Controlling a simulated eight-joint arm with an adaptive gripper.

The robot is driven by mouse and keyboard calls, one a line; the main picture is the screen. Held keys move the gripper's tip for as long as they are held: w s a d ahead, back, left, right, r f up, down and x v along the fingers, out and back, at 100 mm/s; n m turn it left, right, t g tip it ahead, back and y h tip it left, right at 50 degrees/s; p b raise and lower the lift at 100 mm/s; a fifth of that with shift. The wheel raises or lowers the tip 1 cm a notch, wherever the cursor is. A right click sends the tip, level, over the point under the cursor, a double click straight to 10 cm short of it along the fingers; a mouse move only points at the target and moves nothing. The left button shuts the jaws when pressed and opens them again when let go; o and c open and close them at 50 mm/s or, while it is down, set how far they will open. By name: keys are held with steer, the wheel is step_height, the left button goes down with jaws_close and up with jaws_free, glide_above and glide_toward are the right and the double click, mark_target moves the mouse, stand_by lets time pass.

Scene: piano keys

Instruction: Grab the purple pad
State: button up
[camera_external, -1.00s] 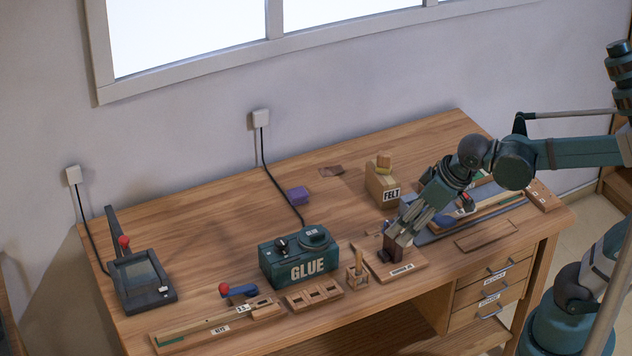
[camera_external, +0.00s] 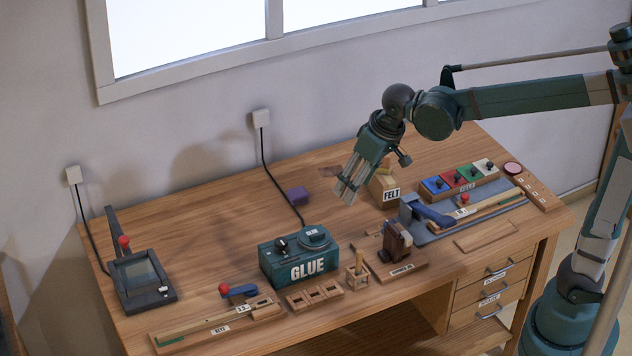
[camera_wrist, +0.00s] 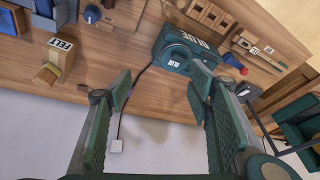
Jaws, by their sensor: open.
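The purple pad (camera_external: 298,195) is a small block lying on the bench behind the glue box, just right of a black cord, in the external view. My gripper (camera_external: 346,194) is in the air, pointing down, to the right of the pad in the picture and apart from it. In the wrist view my gripper (camera_wrist: 160,92) is open with nothing between its fingers.
The green glue box (camera_external: 300,259) stands in front of the pad, and the black cord (camera_external: 272,178) runs past it to the wall. The felt box (camera_external: 383,188) with a brush is right of my gripper. Tools fill the bench's front and right.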

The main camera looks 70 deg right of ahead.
steer(key=w+d+f+m+g+p, duration=0.1)
steer(key=w+d+p, duration=0.1)
steer(key=w+d, duration=0.45)
steer(key=m+g+p, duration=0.3)
steer(key=m+p, duration=0.1)
steer(key=p, duration=0.2)
glide_above(298, 193)
steer(key=shift+y, duration=0.3)
steer(key=f, duration=1.5)
steer(key=shift+s+a+f, duration=0.15)
steer(key=shift+a+f, duration=0.15)
steer(key=shift+w+d+f+m, duration=0.2)
steer(key=shift+d+f+m, duration=0.15)
steer(key=shift+f, duration=0.25)
steer(key=shift+f, duration=1.25)
steer(key=shift+s+f+b, duration=0.1)
steer(key=shift+f+b, duration=0.5)
steer(key=shift+f, duration=2)
